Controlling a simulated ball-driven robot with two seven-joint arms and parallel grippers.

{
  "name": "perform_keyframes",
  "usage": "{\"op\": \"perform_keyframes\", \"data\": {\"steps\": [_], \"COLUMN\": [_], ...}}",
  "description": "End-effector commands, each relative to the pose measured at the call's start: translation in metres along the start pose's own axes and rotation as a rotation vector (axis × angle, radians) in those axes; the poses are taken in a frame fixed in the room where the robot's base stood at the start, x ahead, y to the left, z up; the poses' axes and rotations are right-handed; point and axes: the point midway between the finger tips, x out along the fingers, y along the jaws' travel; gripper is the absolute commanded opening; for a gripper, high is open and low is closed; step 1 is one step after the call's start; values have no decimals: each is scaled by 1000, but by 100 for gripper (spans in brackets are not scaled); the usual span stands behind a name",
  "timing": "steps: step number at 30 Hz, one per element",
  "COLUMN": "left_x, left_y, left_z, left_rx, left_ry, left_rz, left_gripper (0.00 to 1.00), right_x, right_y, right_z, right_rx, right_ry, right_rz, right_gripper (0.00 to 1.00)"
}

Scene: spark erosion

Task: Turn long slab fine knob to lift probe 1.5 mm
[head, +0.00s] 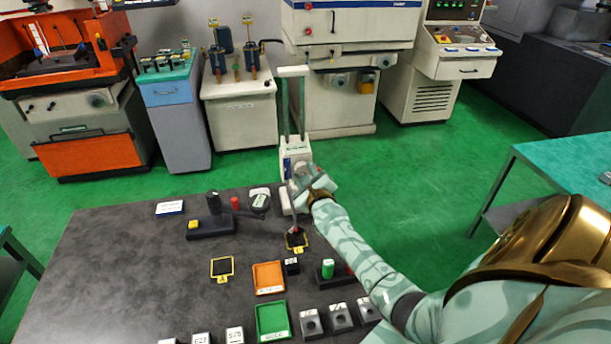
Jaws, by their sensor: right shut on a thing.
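A white carriage block (297,149) sits low on the posts. My right gripper (296,188) is shut at the lower part of this stand, just below the carriage. What its fingers hold is hidden by the hand, so I cannot make out the fine knob. I cannot clearly make out the probe or a long slab. My left gripper is not in view.
On the dark table (120,265) are a yellow-framed black pad (222,268), a similar pad (296,240) near my forearm, an orange tray (268,278), a green tray (271,320), a green cylinder (327,268) and several grey blocks along the front. The table's left part is clear.

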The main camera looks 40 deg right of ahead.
Motion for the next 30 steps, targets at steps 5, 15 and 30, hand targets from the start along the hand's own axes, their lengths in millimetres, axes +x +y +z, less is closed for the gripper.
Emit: {"op": "perform_keyframes", "data": {"steps": [5,15,30], "left_x": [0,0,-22], "left_y": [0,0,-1], "left_z": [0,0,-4], "left_rx": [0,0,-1], "left_ry": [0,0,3], "left_rz": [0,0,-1], "left_gripper": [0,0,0], "right_x": [0,0,-93], "right_y": [1,0,0], "right_z": [-1,0,0], "right_rx": [-1,-1,-2], "right_ry": [2,1,3], "right_rz": [2,1,3], "right_gripper": [13,45,45]}}
